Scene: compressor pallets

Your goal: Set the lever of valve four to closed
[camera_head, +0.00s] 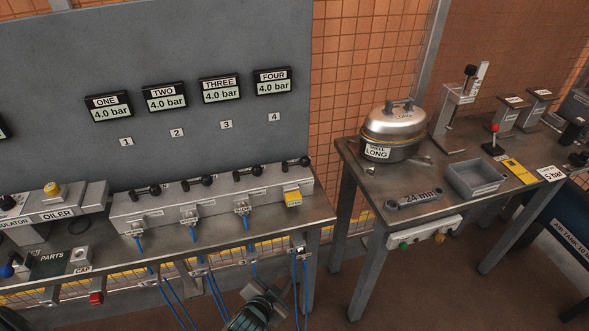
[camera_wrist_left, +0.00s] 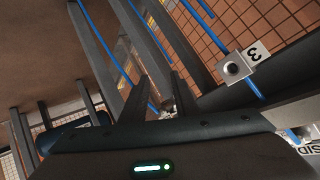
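Valve four is the rightmost on the grey valve block (camera_head: 225,205). Its black-knobbed lever (camera_head: 297,163) lies along the top of the block, pointing right like the other levers. The FOUR display (camera_head: 272,82) reads 4.0 bar, as do the other three. My left gripper (camera_head: 268,287) is low in front of the bench edge, below and well apart from the lever. In the left wrist view its two dark fingers (camera_wrist_left: 160,85) stand apart with nothing held between them. My right gripper is out of view.
Blue hoses (camera_head: 205,270) hang from the block in front of the bench, close to my left gripper. A hose fitting labelled 3 (camera_wrist_left: 235,67) is near in the wrist view. The second table (camera_head: 440,210) holds a pot, a spanner and a grey tray.

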